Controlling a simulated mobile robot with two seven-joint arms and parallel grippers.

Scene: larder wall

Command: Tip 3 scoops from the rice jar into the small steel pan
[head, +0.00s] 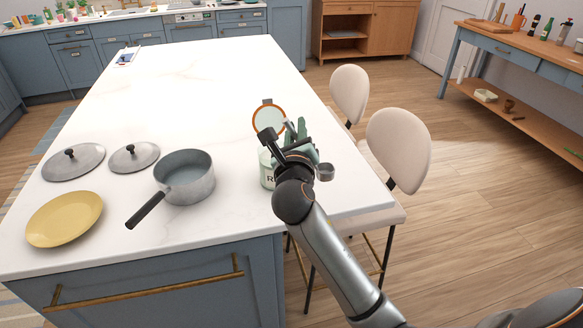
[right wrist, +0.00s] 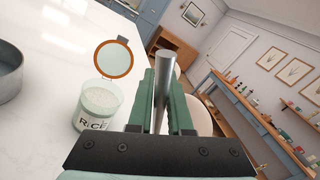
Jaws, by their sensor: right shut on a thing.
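The rice jar (head: 266,172), pale with a "RICE" label, stands on the white island with its orange-rimmed lid (head: 268,118) swung open. White rice shows inside the jar in the right wrist view (right wrist: 97,112). My right gripper (head: 298,140), with green fingers, is shut on the scoop's steel handle (right wrist: 162,85), just right of the jar. The scoop's small grey cup (head: 325,172) hangs to the right of the gripper, outside the jar; its contents cannot be made out. The small steel pan (head: 187,180) stands left of the jar, and looks empty. My left gripper is not in view.
Two grey lids (head: 73,162) (head: 134,156) and a yellow plate (head: 64,219) lie left of the pan. Cream chairs (head: 398,148) stand along the island's right edge, close to my right arm. The island's (head: 200,85) far half is mostly clear.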

